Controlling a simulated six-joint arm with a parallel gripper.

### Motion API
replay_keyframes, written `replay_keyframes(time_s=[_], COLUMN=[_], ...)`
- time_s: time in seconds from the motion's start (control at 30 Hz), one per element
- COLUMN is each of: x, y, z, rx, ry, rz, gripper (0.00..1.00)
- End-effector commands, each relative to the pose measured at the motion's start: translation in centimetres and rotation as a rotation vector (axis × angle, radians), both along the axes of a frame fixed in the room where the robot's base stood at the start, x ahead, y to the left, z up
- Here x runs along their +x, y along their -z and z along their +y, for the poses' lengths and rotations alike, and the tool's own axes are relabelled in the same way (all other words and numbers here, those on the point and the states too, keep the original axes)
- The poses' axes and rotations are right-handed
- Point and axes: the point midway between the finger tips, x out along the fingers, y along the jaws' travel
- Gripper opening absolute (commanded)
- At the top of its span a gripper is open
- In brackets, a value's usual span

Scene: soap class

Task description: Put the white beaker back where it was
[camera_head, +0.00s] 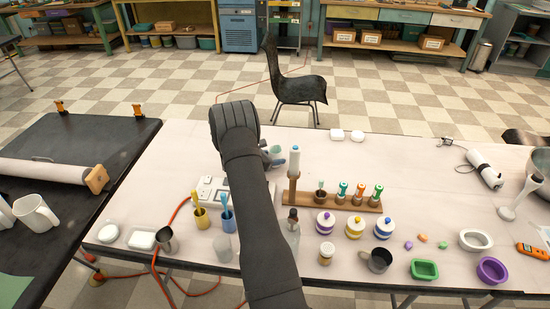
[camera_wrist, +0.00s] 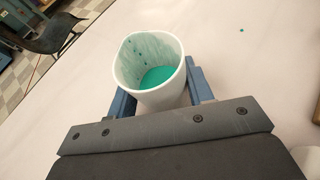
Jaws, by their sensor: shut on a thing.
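The white beaker (camera_wrist: 150,97) is between the two blue fingers of my gripper (camera_wrist: 161,92) in the wrist view, and the fingers are shut on it. Its mouth is open to the camera. Green-teal liquid lies inside, with a few small drops on the inner wall. In the head view my gripper (camera_head: 268,158) is above the far middle part of the pale table, partly hidden behind my own arm. Only a little of the beaker shows there. I cannot tell whether its base touches the table.
A wooden rack (camera_head: 332,201) with several colour-topped vials stands right of my arm. A white device (camera_head: 206,190) and two cups with droppers lie left. Jars, moulds and a metal jug (camera_head: 377,260) fill the front right. A teal spot (camera_wrist: 241,30) marks otherwise bare table.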

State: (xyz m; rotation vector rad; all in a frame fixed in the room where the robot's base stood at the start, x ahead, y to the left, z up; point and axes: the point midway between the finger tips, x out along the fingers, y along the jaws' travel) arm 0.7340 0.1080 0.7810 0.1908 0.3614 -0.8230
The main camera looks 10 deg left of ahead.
Motion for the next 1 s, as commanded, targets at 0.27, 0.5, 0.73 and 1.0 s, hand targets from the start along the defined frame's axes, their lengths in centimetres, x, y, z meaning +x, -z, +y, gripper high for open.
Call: replay_keyframes(time_s=[0.27,0.5,0.73,1.0], x=[0.0,0.0,-1.7,-5.3], y=[0.2,0.1,-1.2,-3.4], z=[0.0,0.0,2.0,6.0], rx=[0.0,0.0,0.0,0.0], ry=[0.0,0.0,-0.002,-0.002], rz=[0.0,0.0,0.0,0.0], gripper=[0.69,0.69,0.69,0.69])
